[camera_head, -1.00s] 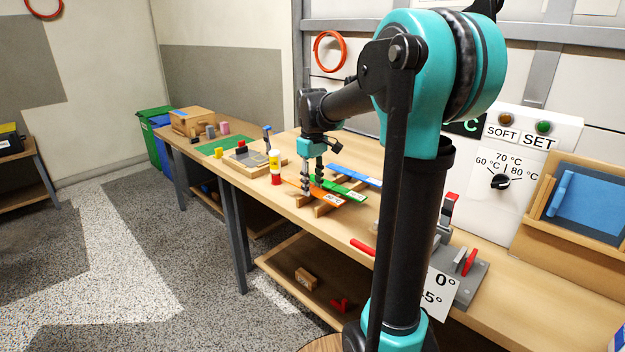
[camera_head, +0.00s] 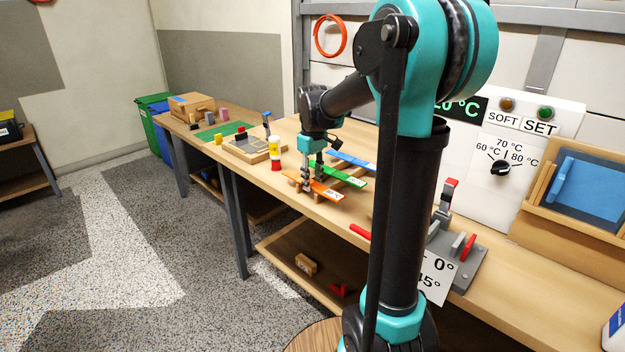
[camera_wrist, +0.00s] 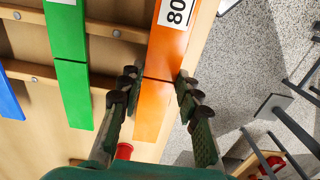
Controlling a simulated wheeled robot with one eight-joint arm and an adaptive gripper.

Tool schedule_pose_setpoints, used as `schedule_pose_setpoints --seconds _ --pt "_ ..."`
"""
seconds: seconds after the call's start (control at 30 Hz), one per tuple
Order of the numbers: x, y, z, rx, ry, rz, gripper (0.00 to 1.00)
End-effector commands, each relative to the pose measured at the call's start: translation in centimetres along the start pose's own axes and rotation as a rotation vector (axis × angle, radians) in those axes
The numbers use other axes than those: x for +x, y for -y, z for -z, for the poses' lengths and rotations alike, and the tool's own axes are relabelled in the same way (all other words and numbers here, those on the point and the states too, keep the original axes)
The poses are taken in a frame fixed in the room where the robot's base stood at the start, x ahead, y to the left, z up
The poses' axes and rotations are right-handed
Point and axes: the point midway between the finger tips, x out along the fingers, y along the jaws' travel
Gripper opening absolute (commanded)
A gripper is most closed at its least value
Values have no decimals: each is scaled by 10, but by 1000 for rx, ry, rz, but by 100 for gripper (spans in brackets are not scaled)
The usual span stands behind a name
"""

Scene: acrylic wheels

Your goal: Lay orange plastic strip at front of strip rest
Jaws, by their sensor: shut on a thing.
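The orange plastic strip (camera_wrist: 172,45) lies across the wooden rails of the strip rest (camera_wrist: 112,30), at its front edge. It has a white label marked 80. In the head view the orange strip (camera_head: 325,190) is the nearest of the strips. My gripper (camera_wrist: 158,84) has one finger on each long side of the orange strip and is shut on it; the gripper also shows in the head view (camera_head: 311,184). A green strip (camera_wrist: 68,85) and a blue strip (camera_wrist: 9,98) lie beside it on the rest, apart from it.
A red-and-yellow bottle (camera_head: 275,155) stands left of the rest. A grey clamp fixture (camera_head: 458,258) with red handles and a control panel (camera_head: 505,150) are to the right. The bench (camera_head: 330,212) ends just in front of the orange strip, with floor beyond.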

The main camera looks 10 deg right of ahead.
Motion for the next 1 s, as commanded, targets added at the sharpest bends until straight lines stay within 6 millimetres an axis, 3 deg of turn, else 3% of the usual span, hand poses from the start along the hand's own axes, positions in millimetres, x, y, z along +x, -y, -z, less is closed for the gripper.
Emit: schedule_pose_setpoints --seconds 0.33,0.37,0.57,0.87,1.0 --pt "4 0 0 0 0 0 1" --pt "4 0 0 0 0 0 34" --pt "4 0 0 0 0 0 57" --pt "3 0 0 0 0 0 57" --pt "-8 0 0 0 0 0 57"
